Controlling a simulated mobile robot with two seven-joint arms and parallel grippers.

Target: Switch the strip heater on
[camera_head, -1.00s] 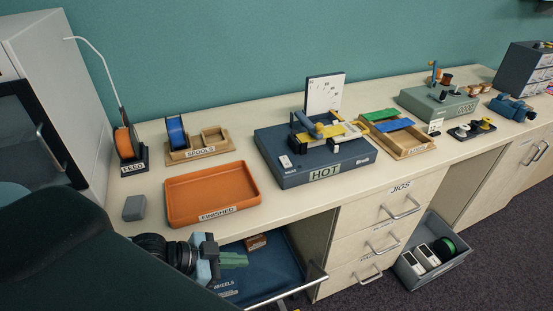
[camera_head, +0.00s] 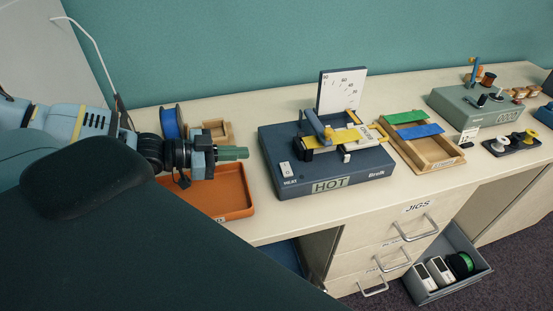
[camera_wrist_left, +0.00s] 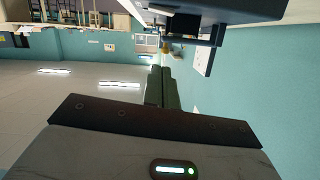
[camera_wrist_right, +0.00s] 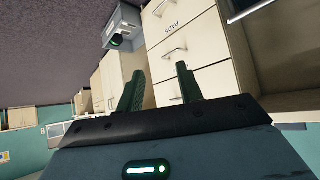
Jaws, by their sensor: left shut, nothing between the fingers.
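The strip heater (camera_head: 325,162) is a dark blue box on the bench, with a pale HOT plate (camera_head: 331,184) on its front. A small white switch (camera_head: 285,169) sits at its left front corner; its position is too small to tell. A yellow strip and blue-handled fixture lie across its top. My left gripper (camera_head: 247,153) is shut and empty, above the orange tray and just left of the heater, pointing right at it. Its closed fingers show in the left wrist view (camera_wrist_left: 160,72). My right gripper (camera_wrist_right: 160,69) is open and empty, facing drawer fronts, outside the head view.
The orange tray (camera_head: 240,206) lies under my left gripper. A white scale board (camera_head: 341,91) stands behind the heater. A wooden tray (camera_head: 432,158) with green and blue strips is to its right. Drawers (camera_head: 390,240) and a grey bin (camera_head: 475,262) are below.

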